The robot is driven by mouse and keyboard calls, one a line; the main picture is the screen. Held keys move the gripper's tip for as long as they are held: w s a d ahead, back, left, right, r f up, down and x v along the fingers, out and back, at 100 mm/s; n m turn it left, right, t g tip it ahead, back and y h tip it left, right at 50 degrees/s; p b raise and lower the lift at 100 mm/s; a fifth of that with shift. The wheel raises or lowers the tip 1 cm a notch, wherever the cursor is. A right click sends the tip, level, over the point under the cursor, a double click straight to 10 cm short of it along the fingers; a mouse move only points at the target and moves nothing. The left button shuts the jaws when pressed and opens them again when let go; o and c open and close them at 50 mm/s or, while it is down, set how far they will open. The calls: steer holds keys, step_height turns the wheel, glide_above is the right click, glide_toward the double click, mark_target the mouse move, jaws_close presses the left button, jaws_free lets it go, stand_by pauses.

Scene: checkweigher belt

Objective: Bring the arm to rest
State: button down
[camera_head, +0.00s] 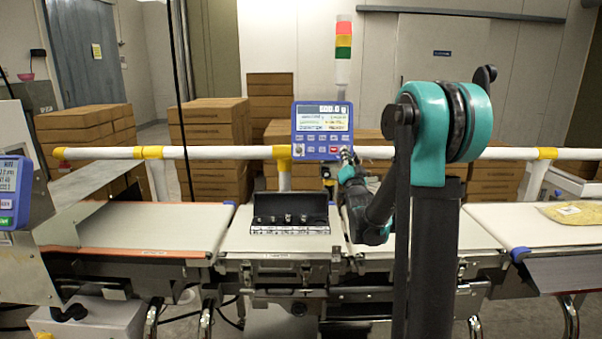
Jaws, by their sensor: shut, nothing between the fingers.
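My arm rises at the right of centre in the head view, with a teal joint at the top. Its forearm reaches back and left, behind my own upper arm in part. My gripper (346,158) is shut and empty, in front of the lower right corner of the blue display panel (322,131). The gripper looks small here, and I cannot tell whether it touches the panel.
An open black case (318,205) with small metal weights stands on the white middle belt (245,236). A yellowish bag (574,212) lies on the right belt. A white rail (220,152) runs behind the belts. Stacked cartons (208,135) stand further back.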

steer(key=s+d+f+n+g+h, duration=0.25)
steer(key=s+f+g, duration=0.65)
steer(key=s+f, duration=0.6)
steer(key=s+f+n+g, duration=0.1)
steer(key=s+f+g, duration=0.2)
steer(key=s, duration=0.6)
steer(key=s+f+n+g, duration=0.1)
steer(key=s+f+g, duration=0.2)
steer(key=s+f, duration=0.5)
steer(key=s+f+n+g, duration=0.2)
steer(key=s+f, duration=0.4)
steer(key=s, duration=0.3)
steer(key=shift+s+d+f+g+y, duration=0.3)
steer(key=shift+d+g+y, duration=0.15)
steer(key=shift+g, duration=0.35)
